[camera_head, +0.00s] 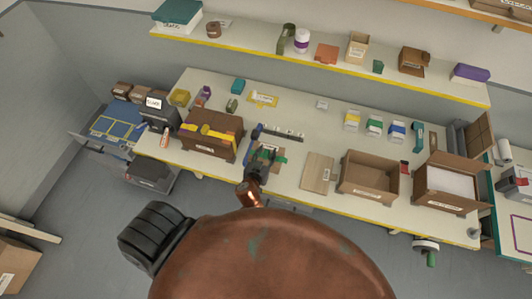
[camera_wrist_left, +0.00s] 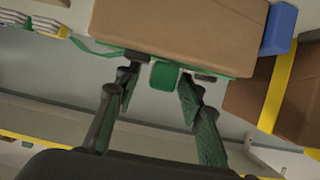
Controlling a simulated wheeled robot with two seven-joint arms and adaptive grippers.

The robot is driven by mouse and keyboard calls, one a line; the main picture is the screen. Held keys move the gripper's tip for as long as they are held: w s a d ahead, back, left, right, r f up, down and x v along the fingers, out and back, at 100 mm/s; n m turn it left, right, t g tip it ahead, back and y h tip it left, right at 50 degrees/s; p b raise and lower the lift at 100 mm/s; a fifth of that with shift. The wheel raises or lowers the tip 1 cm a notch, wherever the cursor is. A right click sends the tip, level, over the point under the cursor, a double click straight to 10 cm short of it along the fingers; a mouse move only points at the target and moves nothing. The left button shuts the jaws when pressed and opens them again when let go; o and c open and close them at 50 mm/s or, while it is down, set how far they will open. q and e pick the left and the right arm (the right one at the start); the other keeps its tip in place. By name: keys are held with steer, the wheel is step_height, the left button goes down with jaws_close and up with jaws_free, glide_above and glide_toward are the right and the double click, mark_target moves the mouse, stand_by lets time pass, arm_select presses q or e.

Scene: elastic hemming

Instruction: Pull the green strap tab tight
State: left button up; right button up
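In the left wrist view the green strap tab (camera_wrist_left: 164,76) hangs at the near edge of a brown carton (camera_wrist_left: 180,25). A thin green strap (camera_wrist_left: 95,48) runs out to the left from beside it. My left gripper (camera_wrist_left: 159,86) is open, with one finger on each side of the tab and visible gaps between them. In the head view my left gripper (camera_head: 261,162) is at the bench's front edge, over the small carton. Green strap material (camera_head: 281,158) shows just right of it. The gripper hides part of the carton. My right gripper is not in view.
A box with yellow straps (camera_head: 212,133) stands left of the gripper. A flat cardboard piece (camera_head: 317,173) and an open carton (camera_head: 369,192) are to the right. A blue block (camera_wrist_left: 280,28) is beside the carton. A shelf (camera_head: 330,68) runs above the bench.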

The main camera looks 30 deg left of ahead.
arm_select(q)
jaws_close()
stand_by(0.4)
